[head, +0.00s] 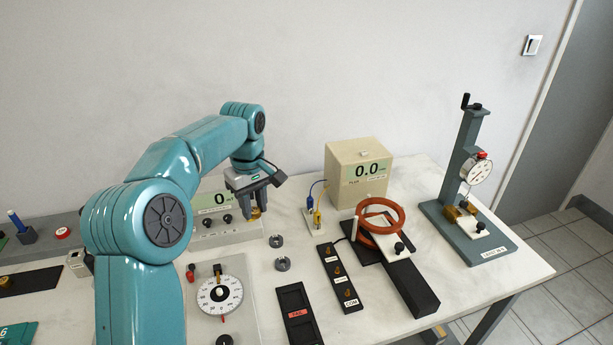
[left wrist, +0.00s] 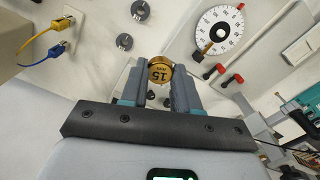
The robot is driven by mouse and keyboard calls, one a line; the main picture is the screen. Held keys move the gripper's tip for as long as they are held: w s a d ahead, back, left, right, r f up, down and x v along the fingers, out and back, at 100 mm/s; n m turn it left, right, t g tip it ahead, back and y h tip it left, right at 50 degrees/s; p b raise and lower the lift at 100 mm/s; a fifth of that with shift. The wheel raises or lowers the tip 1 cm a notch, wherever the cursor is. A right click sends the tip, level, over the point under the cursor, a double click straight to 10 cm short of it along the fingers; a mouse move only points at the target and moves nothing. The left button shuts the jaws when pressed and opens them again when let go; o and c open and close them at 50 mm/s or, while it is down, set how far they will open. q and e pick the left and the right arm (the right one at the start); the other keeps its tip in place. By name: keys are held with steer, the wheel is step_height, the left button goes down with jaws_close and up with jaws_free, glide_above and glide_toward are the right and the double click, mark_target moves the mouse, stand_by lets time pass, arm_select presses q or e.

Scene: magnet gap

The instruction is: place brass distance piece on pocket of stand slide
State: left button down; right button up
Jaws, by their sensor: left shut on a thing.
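My left gripper (head: 255,205) hangs above the bench in front of the low grey display box. It is shut on the brass distance piece (head: 256,213). In the left wrist view the piece (left wrist: 159,75) sits between both fingers with "15" on its round face. A coil stand with two orange rings (head: 381,214) stands to the right of the gripper. A pale slide plate (head: 392,238) with a black knob lies by the rings, on a long black base (head: 412,287). I cannot make out the pocket. My right gripper is not in view.
Two small round dark pieces (head: 283,264) lie on the bench below the gripper. A dial gauge stand (head: 465,215) is far right. A dial panel (head: 219,295) is near my arm.

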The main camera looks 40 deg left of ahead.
arm_select(q)
steer(key=shift+w+d+r, duration=0.1)
steer(key=shift+d+r, duration=0.05)
steer(key=shift+r, duration=0.05)
steer(key=w+d+f+m, duration=0.1)
steer(key=d+f+m, duration=0.15)
steer(key=d, duration=0.45)
steer(key=d+f+m, duration=0.1)
steer(key=d+m, duration=0.2)
steer(key=d, duration=0.5)
steer(key=s+d+f+m, duration=0.2)
steer(key=d+f+m, duration=0.7)
steer(key=shift+s, duration=0.4)
steer(key=shift+s+a, duration=0.1)
steer(key=shift+a, duration=0.1)
